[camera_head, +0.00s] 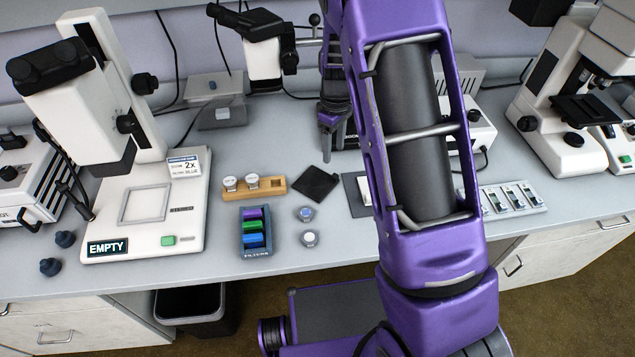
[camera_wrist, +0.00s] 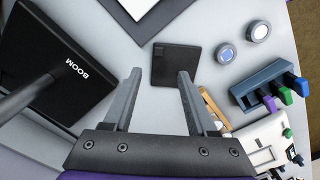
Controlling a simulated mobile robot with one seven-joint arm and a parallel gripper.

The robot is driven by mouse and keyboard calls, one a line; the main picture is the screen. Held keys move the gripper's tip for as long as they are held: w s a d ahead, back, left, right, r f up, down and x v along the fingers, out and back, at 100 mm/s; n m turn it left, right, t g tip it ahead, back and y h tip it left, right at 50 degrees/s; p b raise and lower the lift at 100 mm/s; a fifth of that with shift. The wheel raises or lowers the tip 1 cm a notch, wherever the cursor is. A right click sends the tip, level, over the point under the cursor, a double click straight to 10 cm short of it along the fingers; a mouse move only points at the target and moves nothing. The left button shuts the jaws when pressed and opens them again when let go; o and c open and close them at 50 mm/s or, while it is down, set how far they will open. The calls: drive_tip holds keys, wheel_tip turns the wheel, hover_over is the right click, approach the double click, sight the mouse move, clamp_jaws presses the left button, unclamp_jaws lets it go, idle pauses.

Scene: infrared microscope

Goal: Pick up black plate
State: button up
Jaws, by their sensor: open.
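The black plate (camera_head: 316,184) is a thin dark square lying flat on the grey bench, right of the wooden holder. In the wrist view the black plate (camera_wrist: 175,65) lies ahead of my gripper, near the tip of the right finger. My gripper (camera_wrist: 158,82) is open, with two grey fingers spread apart and nothing between them. In the head view my gripper (camera_head: 330,140) points down above the bench, behind and slightly right of the plate. The plate is fully visible in the head view and apart from the fingers there.
A wooden holder (camera_head: 268,189) with two white-topped pieces stands left of the plate. A rack of coloured filters (camera_head: 256,241) and two small round pieces (camera_head: 305,214) lie in front. A black base marked BOOM (camera_wrist: 62,50) is left in the wrist view. Microscopes flank the bench.

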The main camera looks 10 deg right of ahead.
sight(316, 181)
drive_tip(key=f, duration=0.9)
drive_tip(key=shift+w+d+f, duration=0.1)
drive_tip(key=shift+w, duration=0.1)
clamp_jaws()
